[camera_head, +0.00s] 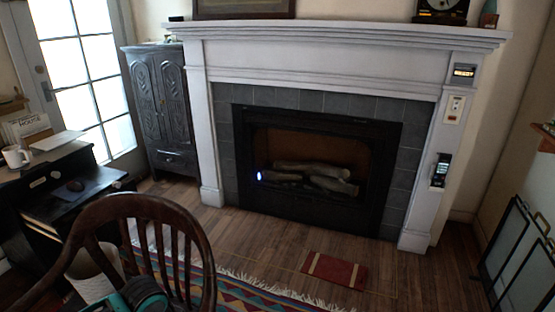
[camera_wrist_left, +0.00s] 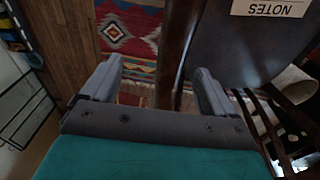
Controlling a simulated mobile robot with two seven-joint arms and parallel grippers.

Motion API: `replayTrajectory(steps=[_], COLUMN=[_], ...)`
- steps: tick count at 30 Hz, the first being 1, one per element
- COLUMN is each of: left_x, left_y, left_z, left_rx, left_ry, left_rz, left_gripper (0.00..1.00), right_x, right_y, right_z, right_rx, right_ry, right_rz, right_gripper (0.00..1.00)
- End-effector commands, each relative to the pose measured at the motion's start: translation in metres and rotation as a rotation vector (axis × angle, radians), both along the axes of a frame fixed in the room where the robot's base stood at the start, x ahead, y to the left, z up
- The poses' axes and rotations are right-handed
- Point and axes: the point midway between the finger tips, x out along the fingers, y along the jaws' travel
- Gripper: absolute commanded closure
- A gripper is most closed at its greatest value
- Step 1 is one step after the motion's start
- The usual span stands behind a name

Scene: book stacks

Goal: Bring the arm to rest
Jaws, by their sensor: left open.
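My left gripper (camera_wrist_left: 158,68) is open in the left wrist view, its two grey fingers spread apart with nothing held between them. Below and beyond the fingers are a patterned rug and the edge of a dark wooden chair seat. In the head view, a teal and dark part of my left arm shows at the bottom edge, by the chair back (camera_head: 150,210); its fingers cannot be made out there. My right gripper is in neither view.
An item marked NOTES (camera_wrist_left: 272,8) lies on the chair seat. A red book (camera_head: 335,270) lies on the floor before the fireplace (camera_head: 315,170). A desk (camera_head: 75,200) with a mug (camera_head: 16,156) stands left, a dark-framed screen (camera_head: 515,255) right. Floor before the hearth is mostly clear.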

Motion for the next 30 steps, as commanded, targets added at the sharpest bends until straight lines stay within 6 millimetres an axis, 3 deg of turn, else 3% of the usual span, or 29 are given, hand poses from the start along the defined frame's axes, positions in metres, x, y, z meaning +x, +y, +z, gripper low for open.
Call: replayTrajectory(steps=[3, 6, 10, 14, 19, 24, 30], left_x=[-0.01, -0.016, -0.025, -0.041, -0.063, -0.075, -0.076], left_y=[-0.043, -0.073, -0.091, -0.088, -0.068, -0.057, -0.055], left_z=[-0.019, -0.026, -0.026, -0.021, -0.014, -0.009, -0.008], left_rx=[-0.122, -0.216, -0.285, -0.283, -0.217, -0.169, -0.163], left_ry=[-0.121, -0.265, -0.455, -0.633, -0.792, -0.858, -0.867], left_rz=[-0.024, -0.022, 0.012, 0.057, 0.089, 0.09, 0.088], left_gripper=[0.12, 0.12, 0.12, 0.12, 0.12, 0.12, 0.12], right_x=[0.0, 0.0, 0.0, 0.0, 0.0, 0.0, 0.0], right_y=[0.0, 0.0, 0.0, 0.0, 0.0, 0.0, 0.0], right_z=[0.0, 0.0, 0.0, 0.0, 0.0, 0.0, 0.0], right_rx=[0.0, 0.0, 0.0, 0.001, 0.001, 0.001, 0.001], right_ry=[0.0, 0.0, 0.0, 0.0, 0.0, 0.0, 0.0], right_rz=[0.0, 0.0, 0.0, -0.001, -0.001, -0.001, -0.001], right_gripper=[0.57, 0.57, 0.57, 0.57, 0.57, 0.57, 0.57])
